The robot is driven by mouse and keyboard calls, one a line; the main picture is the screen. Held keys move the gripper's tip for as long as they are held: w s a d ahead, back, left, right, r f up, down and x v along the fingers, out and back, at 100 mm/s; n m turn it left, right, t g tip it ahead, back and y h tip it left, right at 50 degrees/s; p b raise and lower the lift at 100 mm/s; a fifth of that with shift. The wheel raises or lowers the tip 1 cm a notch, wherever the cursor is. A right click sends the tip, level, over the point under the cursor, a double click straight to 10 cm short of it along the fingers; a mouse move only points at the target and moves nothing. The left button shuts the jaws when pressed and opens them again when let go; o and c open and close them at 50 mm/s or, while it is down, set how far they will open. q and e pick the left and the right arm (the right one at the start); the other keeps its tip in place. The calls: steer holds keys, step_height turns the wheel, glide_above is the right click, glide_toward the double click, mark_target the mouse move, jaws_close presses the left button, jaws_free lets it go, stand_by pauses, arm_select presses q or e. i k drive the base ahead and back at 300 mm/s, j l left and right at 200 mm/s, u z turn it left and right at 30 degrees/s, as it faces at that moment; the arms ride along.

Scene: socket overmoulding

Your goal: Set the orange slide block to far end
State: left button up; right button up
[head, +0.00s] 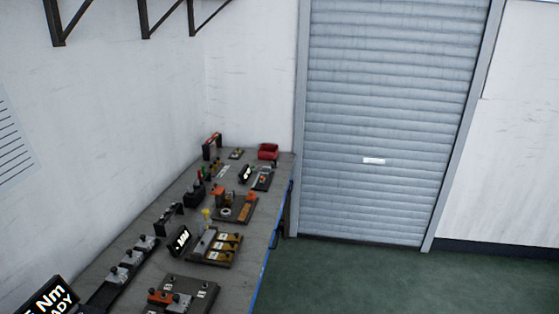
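Several orange parts show in the head view, all small. On the nearest dark plate (205,289) an orange block (160,297) sits at the left beside a grey block (182,301). Farther along the bench, a brown plate (222,217) carries an orange block (252,196) at its far right, by an orange strip (245,213). Another orange part (217,191) stands at that plate's far left. I cannot tell which of these is the slide block, nor its exact position along any track. Neither of my grippers is in view.
The grey bench (150,248) runs along the left wall, crowded with fixtures. A red bin (268,151) stands at its far end. A display (50,301) is at the lower left. A shutter door (385,120) stands beyond; the green floor (350,280) to the right is clear.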

mark_target(250, 197)
steer(key=i+l+z, duration=0.1)
steer(key=i+l, duration=0.4)
steer(key=i+l+z, duration=0.1)
steer(key=i+l, duration=0.3)
steer(key=i, duration=0.25)
steer(key=i+l+z, duration=0.1)
steer(key=i+l, duration=0.3)
steer(key=i, duration=0.2)
steer(key=i+u, duration=0.35)
steer(key=u, duration=0.15)
steer(key=i+l+u, duration=0.2)
steer(key=i+u, duration=0.25)
steer(key=i+l+u, duration=0.2)
steer(key=u, duration=0.3)
steer(key=i+l+u, duration=0.25)
steer(key=l+u, duration=0.25)
steer(key=i+l+u, duration=0.2)
steer(key=u, duration=0.3)
steer(key=i+l+u, duration=0.2)
steer(key=u, duration=0.25)
steer(key=i+l+u, duration=0.1)
steer(key=l+u, duration=0.4)
steer(key=j, duration=0.1)
